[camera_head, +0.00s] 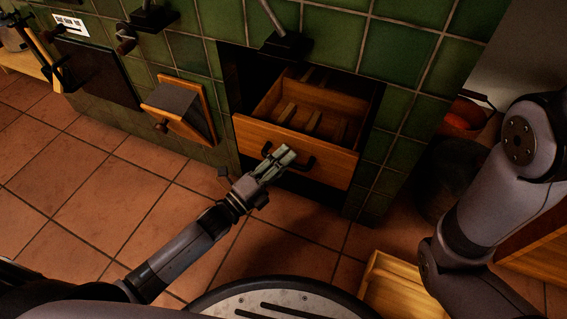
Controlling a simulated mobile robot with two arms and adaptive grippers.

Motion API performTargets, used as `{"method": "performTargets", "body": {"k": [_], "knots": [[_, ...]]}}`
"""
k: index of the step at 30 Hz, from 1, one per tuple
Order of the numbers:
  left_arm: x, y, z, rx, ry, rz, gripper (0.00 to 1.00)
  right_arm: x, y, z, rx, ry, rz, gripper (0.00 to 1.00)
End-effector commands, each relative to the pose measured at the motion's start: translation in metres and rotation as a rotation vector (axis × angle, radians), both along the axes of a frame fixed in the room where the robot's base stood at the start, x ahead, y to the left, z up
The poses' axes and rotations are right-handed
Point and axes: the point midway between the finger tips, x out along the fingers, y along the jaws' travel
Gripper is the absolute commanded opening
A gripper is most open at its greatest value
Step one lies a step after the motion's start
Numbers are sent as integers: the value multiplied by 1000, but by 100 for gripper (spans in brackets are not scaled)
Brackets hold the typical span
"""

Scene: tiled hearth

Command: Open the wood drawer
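The wood drawer (335,163) is in the green tiled hearth, pulled out so that its inside shows from above. Several wooden pieces lie in it. A dark bar handle (305,164) is on its front board. My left gripper (282,154) is at the middle of this handle, and its fingers look closed on it, covering part of the bar. My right arm shows at the right edge, but its gripper is not in view.
A small wooden door or flap (189,107) stands open left of the drawer. A dark bucket (449,178) stands to the right. A wooden box (393,290) is on the floor near my base. Tiled floor (90,185) at left is clear.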

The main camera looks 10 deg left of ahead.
Motion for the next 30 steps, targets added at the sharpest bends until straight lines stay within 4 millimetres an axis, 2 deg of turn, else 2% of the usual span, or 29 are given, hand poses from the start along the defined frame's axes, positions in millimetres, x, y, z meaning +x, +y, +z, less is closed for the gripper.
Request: {"method": "performTargets", "body": {"k": [8, 22, 30], "knots": [[1, -1, 0, 1, 1, 0, 32, 0, 0, 0, 0, -1, 0, 40], [1, 0, 0, 1, 1, 0, 1, 0, 0, 0, 0, -1, 0, 40], [1, 0, 0, 1, 0, 0, 0, 0, 0, 0, 0, 0, 0, 40]]}}
